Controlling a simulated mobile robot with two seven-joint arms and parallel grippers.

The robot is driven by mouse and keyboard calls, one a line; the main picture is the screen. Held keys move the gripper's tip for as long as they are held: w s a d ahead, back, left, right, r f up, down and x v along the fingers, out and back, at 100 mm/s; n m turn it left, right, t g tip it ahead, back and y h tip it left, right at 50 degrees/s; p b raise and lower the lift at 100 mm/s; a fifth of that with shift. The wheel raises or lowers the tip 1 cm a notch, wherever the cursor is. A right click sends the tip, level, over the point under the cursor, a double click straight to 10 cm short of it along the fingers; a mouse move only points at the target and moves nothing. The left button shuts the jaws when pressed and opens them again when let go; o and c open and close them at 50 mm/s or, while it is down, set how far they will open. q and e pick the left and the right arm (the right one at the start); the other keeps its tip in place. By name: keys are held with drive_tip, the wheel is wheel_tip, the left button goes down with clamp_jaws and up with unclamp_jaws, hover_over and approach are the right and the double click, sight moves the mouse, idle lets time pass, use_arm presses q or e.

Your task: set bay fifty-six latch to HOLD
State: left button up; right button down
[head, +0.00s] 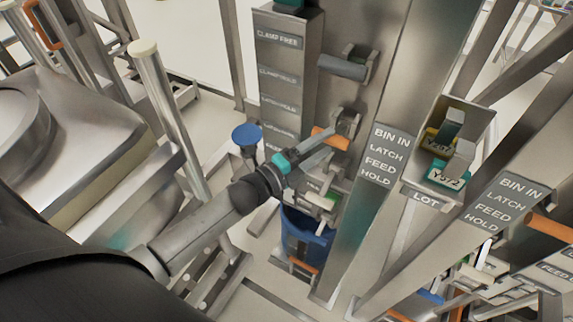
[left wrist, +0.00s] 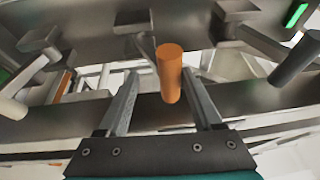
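An orange latch handle (head: 330,138) sticks out from a grey metal post, just left of a plate reading BIN IN, LATCH, FEED, HOLD (head: 388,155). My left gripper (head: 322,146) reaches it from the left. In the left wrist view the orange handle (left wrist: 169,75) stands between the two spread fingers of my left gripper (left wrist: 160,88), with gaps on both sides. The fingers are open and do not visibly grip it. No bay number fifty-six is readable. My right gripper is not in view.
A grey handle (head: 342,67) sits above the orange one. A labelled column (head: 280,75) stands behind. A blue bin (head: 308,240) is below my gripper. A lot holder (head: 462,125) and a second label plate (head: 495,205) are at right. A blue round knob (head: 246,135) is near my forearm.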

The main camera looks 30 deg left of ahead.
use_arm(q)
drive_tip(key=b+v, duration=0.1)
drive_tip(key=v, duration=1.1)
drive_tip(key=shift+a, duration=0.1)
idle(0.4)
drive_tip(key=s+a+f+n+g+y+b, duration=0.1)
drive_tip(key=s+f+n+g+y+b, duration=0.2)
drive_tip(key=f, duration=0.8)
drive_tip(key=s+a+f+n+g+y+b, duration=0.15)
drive_tip(key=f+n, duration=0.35)
drive_tip(key=f, duration=0.7)
drive_tip(key=s+a+f+n+g+y+b, duration=0.2)
drive_tip(key=s+f+n+b, duration=0.15)
drive_tip(key=f, duration=0.75)
drive_tip(key=s+d+f+n+g+b, duration=0.2)
drive_tip(key=s+f+n+g, duration=0.1)
drive_tip(key=s+f, duration=0.5)
drive_tip(key=s+d+f+n+g+b, duration=0.2)
drive_tip(key=s+f+n+g, duration=0.1)
drive_tip(key=s+f, duration=0.4)
drive_tip(key=s+d+f+n+g+y+b, duration=0.1)
drive_tip(key=s+d+f+n+g+b, duration=0.1)
drive_tip(key=s+f, duration=0.6)
drive_tip(key=shift+s+d+f+n+g+b, duration=0.3)
drive_tip(key=shift+s+d+n+g+b, duration=0.1)
drive_tip(key=shift+s+n+g, duration=0.35)
drive_tip(key=shift+s, duration=0.1)
